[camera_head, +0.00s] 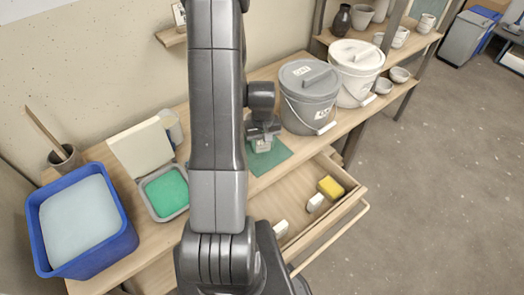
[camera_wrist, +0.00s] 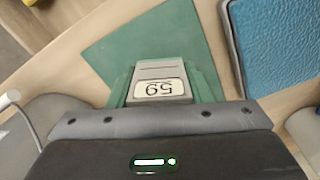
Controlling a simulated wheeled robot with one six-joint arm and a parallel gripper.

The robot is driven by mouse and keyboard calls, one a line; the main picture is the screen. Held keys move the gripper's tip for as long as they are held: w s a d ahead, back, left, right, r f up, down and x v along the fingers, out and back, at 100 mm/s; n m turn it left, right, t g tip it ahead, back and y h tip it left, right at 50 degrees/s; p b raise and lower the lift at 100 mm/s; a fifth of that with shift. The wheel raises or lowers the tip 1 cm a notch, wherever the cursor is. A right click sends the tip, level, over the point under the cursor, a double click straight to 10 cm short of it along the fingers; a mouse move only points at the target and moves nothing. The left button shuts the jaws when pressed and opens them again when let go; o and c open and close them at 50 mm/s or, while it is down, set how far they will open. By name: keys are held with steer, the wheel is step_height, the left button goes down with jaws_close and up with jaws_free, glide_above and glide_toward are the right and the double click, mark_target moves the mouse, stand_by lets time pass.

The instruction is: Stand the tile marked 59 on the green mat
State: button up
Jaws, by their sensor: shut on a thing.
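The tile marked 59 (camera_wrist: 160,72) is a pale grey piece with a white label, and the number reads upside down in the wrist view. It also shows small below my gripper in the head view (camera_head: 263,146). My gripper (camera_head: 263,133) is shut on the tile; the wrist view shows the tile between its fingers (camera_wrist: 162,92). The green mat (camera_head: 272,159) lies flat on the bench under and around the tile, and fills the middle of the wrist view (camera_wrist: 120,52). I cannot tell whether the tile's lower edge touches the mat.
A grey lidded bucket (camera_head: 309,105) stands close right of the mat, with a white bucket (camera_head: 356,85) beyond. An open drawer (camera_head: 345,207) in front holds a yellow sponge (camera_head: 330,188) and white blocks. A grey tray (camera_head: 150,203) and blue tub (camera_head: 70,268) are left.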

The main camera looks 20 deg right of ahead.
mark_target(262, 158)
steer(key=shift+f, duration=2.1)
steer(key=shift+f, duration=0.15)
steer(key=o, duration=1.1)
steer(key=shift+c, duration=0.2)
step_height(262, 158, up, 12)
steer(key=shift+r, duration=0.2)
